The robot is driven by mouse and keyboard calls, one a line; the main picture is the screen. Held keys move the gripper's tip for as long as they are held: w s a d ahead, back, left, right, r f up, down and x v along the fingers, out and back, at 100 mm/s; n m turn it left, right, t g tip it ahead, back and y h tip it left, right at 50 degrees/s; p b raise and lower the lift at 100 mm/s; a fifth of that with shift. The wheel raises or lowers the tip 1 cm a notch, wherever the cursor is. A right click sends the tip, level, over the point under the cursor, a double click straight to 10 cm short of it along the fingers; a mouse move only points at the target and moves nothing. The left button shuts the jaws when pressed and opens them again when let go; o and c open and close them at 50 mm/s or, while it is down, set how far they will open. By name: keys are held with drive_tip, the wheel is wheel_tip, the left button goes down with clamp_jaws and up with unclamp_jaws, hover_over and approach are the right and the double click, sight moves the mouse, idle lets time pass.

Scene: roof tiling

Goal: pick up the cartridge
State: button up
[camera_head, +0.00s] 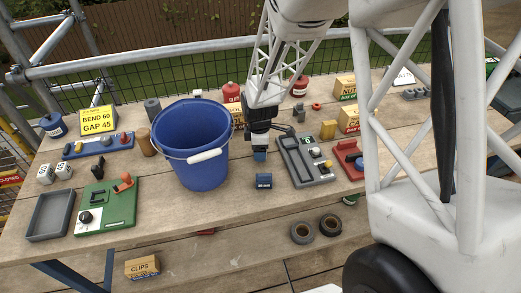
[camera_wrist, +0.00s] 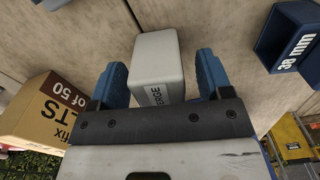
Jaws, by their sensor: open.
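A pale grey block with rounded edges, which looks like the cartridge (camera_wrist: 155,58), lies on the boards in the wrist view. Dark lettering on its near face is partly hidden by my gripper; I read "ERGE". My gripper (camera_wrist: 162,66) is open, with one blue finger on each side of the block and a visible gap on both sides. Nothing is clamped. In the head view my gripper (camera_head: 260,156) points down just right of the blue bucket, and I cannot make out the block there.
The blue bucket (camera_head: 190,145) stands close left of my gripper. A blue box marked 38 (camera_head: 264,181) sits just in front, also in the wrist view (camera_wrist: 290,38). A grey tray with parts (camera_head: 305,160) lies right. A carton (camera_wrist: 40,110) is left in the wrist view.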

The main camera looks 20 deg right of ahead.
drive_tip(key=shift+f, duration=0.35)
idle(0.3)
drive_tip(key=c, duration=1)
drive_tip(key=shift+r, duration=5)
